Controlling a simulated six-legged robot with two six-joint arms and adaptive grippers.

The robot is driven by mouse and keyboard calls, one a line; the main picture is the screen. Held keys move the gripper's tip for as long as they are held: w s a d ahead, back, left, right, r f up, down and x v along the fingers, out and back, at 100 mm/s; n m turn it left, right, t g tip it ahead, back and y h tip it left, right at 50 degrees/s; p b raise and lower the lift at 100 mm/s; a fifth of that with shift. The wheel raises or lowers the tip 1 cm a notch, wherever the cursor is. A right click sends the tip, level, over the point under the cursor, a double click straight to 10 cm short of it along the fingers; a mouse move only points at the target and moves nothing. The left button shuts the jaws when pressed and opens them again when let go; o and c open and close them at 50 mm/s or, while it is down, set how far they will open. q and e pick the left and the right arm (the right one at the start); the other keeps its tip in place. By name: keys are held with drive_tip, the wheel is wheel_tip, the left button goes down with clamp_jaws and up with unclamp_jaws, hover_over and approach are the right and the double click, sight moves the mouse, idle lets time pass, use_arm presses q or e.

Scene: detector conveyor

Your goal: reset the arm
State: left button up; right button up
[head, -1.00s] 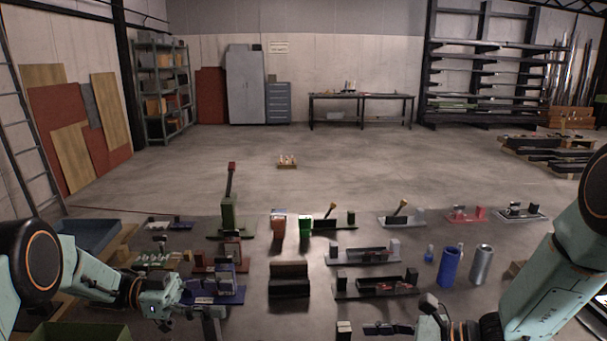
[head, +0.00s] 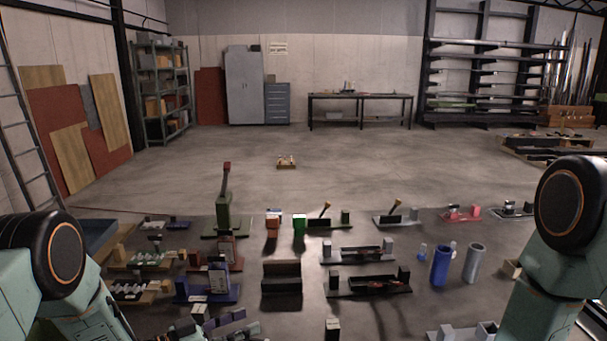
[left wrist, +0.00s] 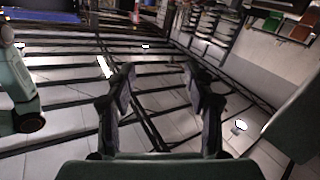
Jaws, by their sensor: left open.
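My left arm (head: 75,300) comes in at the lower left of the head view. My left gripper (head: 232,326) shows partly at the bottom edge, in front of the bench parts. In the left wrist view its two dark fingers (left wrist: 160,85) stand apart with nothing between them, so it is open and empty. That view looks up past the fingers at roof beams and a wall. My right arm (head: 565,240) shows at the right of the head view, and its gripper is out of the picture.
A blue block fixture (head: 208,290), a black block (head: 282,280), a green lever fixture (head: 224,215) and a blue cylinder (head: 440,265) stand before me. A grey cylinder (head: 473,262) is beside the blue one. The floor beyond (head: 370,170) is mostly clear.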

use_arm(q)
drive_tip(key=s+a+f+n+g+y, duration=0.1)
drive_tip(key=s+a+f+n+y, duration=0.2)
drive_tip(key=s+f, duration=0.4)
drive_tip(key=s+a+f+n+g+y, duration=0.1)
drive_tip(key=s+f+n+y, duration=0.2)
drive_tip(key=s+f+y, duration=0.3)
drive_tip(key=s+a+n+g+y, duration=0.1)
drive_tip(key=s+a+g+y, duration=0.25)
drive_tip(key=s, duration=0.95)
drive_tip(key=s+a+n+g+y, duration=0.2)
drive_tip(key=s+g, duration=0.2)
drive_tip(key=s, duration=0.9)
use_arm(e)
drive_tip(key=s+d+f+n+t+h, duration=0.1)
drive_tip(key=s+d+n+h, duration=0.2)
drive_tip(key=s+n, duration=0.4)
drive_tip(key=s+d+f+n+t+h, duration=0.1)
drive_tip(key=s+d+n+t+h, duration=0.15)
drive_tip(key=s+n, duration=0.4)
use_arm(q)
wheel_tip(320, 180, down, 20)
drive_tip(key=b, duration=1.9)
drive_tip(key=shift+a, duration=0.25)
use_arm(e)
wheel_tip(320, 180, down, 19)
drive_tip(key=w+n, duration=0.1)
drive_tip(key=n, duration=0.1)
drive_tip(key=shift+w+d+g, duration=0.15)
drive_tip(key=shift+w+g, duration=0.2)
